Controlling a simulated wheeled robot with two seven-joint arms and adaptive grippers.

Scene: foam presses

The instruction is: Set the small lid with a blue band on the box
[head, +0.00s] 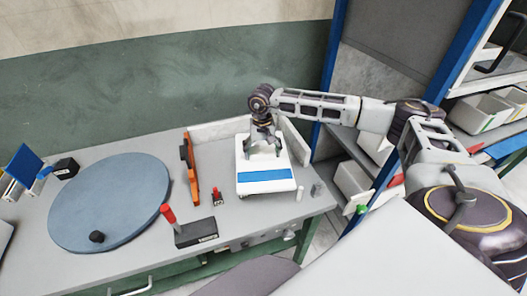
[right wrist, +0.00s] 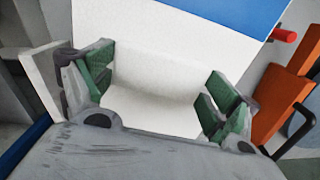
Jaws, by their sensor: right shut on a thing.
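The white lid with a blue band (head: 266,176) is at the right part of the bench, roughly level. In the right wrist view the white lid (right wrist: 165,40) fills the upper middle, its blue band at the top. My right gripper (head: 264,150) is over the lid's far half, pointing down. Its green-padded fingers (right wrist: 158,98) are shut on a white raised part of the lid. A box is not clearly distinguishable; I cannot tell whether the lid rests on one. My left gripper is not in view.
Left of the lid stand an orange clamp-like tool (head: 190,168), a small red-topped item (head: 217,197) and a dark block with a red handle (head: 195,233). A round blue-grey disc (head: 110,200) lies further left. A small white cylinder (head: 300,193) stands close on the right.

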